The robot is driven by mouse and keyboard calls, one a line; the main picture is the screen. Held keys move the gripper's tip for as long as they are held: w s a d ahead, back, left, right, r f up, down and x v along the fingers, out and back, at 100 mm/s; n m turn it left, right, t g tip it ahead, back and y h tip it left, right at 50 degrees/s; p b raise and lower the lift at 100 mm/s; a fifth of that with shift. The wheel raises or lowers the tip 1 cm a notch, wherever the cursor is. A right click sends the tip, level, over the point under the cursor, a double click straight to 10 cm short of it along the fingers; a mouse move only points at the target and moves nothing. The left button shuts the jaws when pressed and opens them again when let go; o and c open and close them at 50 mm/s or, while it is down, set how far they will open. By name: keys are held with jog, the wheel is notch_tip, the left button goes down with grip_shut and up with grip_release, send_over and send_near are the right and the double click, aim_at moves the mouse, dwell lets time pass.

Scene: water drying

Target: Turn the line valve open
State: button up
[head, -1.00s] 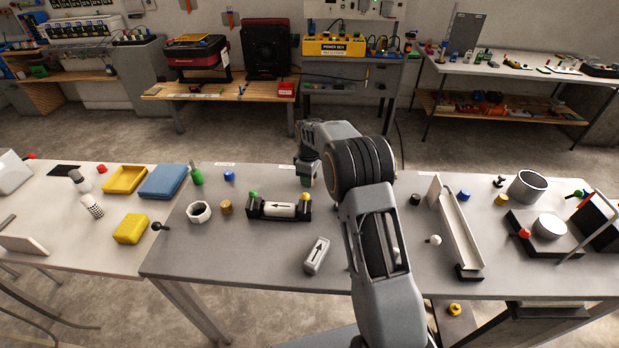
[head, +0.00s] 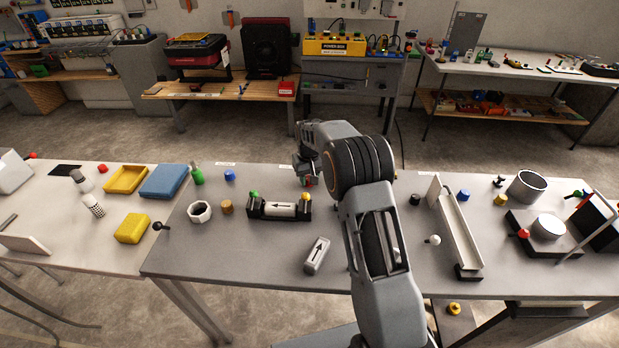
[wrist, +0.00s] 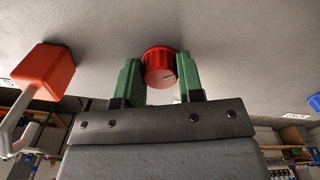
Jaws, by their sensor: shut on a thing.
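A red round knob (wrist: 159,70) with ribbed sides and a thin pale mark on its face shows in the wrist view, apparently the line valve. My gripper (wrist: 161,62) is shut on it, one green finger on either side. In the head view my gripper (head: 306,181) is low over the back middle of the grey table, partly hidden by my arm. Only a little red shows beside its fingers there. The base of the knob and any pipe cannot be made out.
An orange-red block with a pale bent rod (wrist: 43,71) is beside my gripper in the wrist view. A long channel (head: 456,230) stands to the right.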

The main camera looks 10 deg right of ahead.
aim_at(308, 178)
jog(key=m, duration=0.3)
jog(key=shift+m, duration=2.2)
jog(key=o, duration=0.9)
jog(key=shift+r, duration=0.1)
notch_tip(308, 178, up, 14)
jog(key=shift+f, duration=0.15)
